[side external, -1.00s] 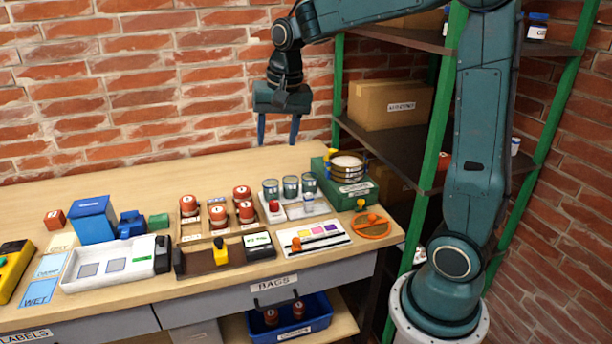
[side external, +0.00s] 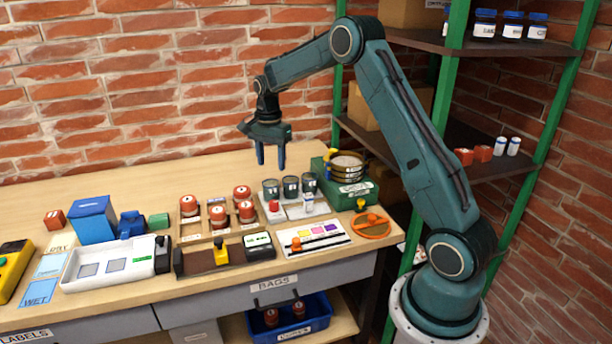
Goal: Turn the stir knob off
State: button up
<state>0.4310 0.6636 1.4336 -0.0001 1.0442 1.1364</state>
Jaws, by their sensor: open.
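My gripper (side external: 270,165) is open and empty. Its two fingers point down, above and behind the beaker stand, apart from everything in the view. A white stand (side external: 269,216) holds three dark green-grey beakers (side external: 290,187) in a row. A red knob (side external: 273,206) sits at the stand's front left; it may be the stir knob, but no label is readable. A yellow knob (side external: 361,204) shows on the front of a green machine (side external: 367,193) to the right. I cannot tell either knob's setting at this size.
Sieves (side external: 347,168) are stacked on the green machine. A wooden rack (side external: 220,230) of red-capped jars stands left of the beakers. A colour strip board (side external: 312,240) and an orange ring (side external: 372,226) lie in front. The back left tabletop is clear.

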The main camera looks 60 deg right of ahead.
aim_at(274, 202)
jog(key=shift+f, duration=0.1)
notch_tip(274, 202, down, 14)
jog(key=shift+r, duration=0.15)
dwell(0.8)
jog(key=shift+c, duration=0.2)
jog(key=c, duration=0.9)
